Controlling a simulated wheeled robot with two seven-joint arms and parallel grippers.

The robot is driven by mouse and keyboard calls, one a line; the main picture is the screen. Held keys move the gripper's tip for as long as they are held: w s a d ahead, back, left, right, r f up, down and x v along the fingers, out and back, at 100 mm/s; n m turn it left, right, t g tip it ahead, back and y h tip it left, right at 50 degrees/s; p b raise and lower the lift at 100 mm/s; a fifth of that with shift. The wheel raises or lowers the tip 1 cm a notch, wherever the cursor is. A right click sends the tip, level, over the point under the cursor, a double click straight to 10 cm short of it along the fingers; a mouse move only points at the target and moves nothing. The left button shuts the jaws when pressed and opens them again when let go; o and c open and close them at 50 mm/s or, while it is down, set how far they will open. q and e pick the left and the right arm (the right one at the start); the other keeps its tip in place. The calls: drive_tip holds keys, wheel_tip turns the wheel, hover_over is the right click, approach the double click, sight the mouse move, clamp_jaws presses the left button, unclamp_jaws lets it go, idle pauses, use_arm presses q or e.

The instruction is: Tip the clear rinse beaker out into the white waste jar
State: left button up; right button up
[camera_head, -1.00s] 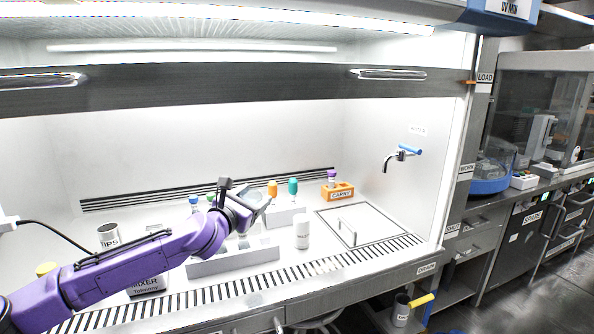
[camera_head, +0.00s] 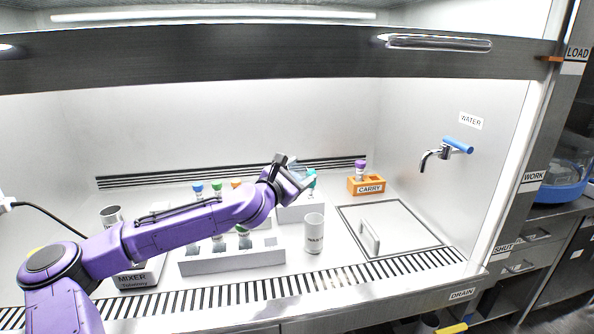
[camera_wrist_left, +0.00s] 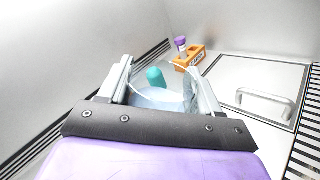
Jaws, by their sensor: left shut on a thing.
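The white waste jar (camera_head: 314,233) stands upright on the hood floor, right of the long white rack. My left gripper (camera_head: 296,176) is above and slightly left of the jar in the head view. It is shut on the clear rinse beaker, which shows between the fingers in the left wrist view (camera_wrist_left: 160,97) as a pale bluish, see-through cup. The beaker is small and partly hidden by the gripper in the head view, so its tilt and contents are hard to tell. My right gripper is not in view.
A long white rack (camera_head: 230,262) with capped tubes lies left of the jar. A teal-capped tube (camera_wrist_left: 156,77) stands just beyond the beaker. The orange CARRY block (camera_head: 367,186) holds a purple-capped tube. A handled panel (camera_head: 400,222) and water tap (camera_head: 437,154) are at right.

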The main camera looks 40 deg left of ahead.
use_arm(q)
drive_tip(key=shift+w+d+f+m, duration=0.3)
drive_tip(key=shift+f+m, duration=0.2)
drive_tip(key=shift+m, duration=0.2)
drive_tip(key=shift+s+d+f+m, duration=0.15)
drive_tip(key=shift+d+m, duration=0.05)
drive_tip(key=shift+m, duration=0.4)
drive_tip(key=shift+s+d+f+m, duration=0.1)
drive_tip(key=shift+s+d+m, duration=0.1)
drive_tip(key=shift+m, duration=0.4)
drive_tip(key=shift+d+f+m, duration=0.2)
drive_tip(key=shift+f+m, duration=0.05)
drive_tip(key=shift+m, duration=0.35)
drive_tip(key=shift+w+d+f+m+p, duration=0.1)
drive_tip(key=shift+d+f+m+p, duration=0.4)
drive_tip(key=shift+m, duration=1.45)
drive_tip(key=shift+w+d+f+m+p, duration=0.1)
drive_tip(key=shift+d+m+p, duration=0.4)
drive_tip(key=shift+m+p, duration=1)
drive_tip(key=shift+w+d+f+m+p, duration=0.1)
drive_tip(key=shift+d+f+m+p, duration=0.3)
drive_tip(key=shift+m, duration=1.95)
drive_tip(key=shift+d, duration=0.1)
drive_tip(key=shift+r, duration=0.1)
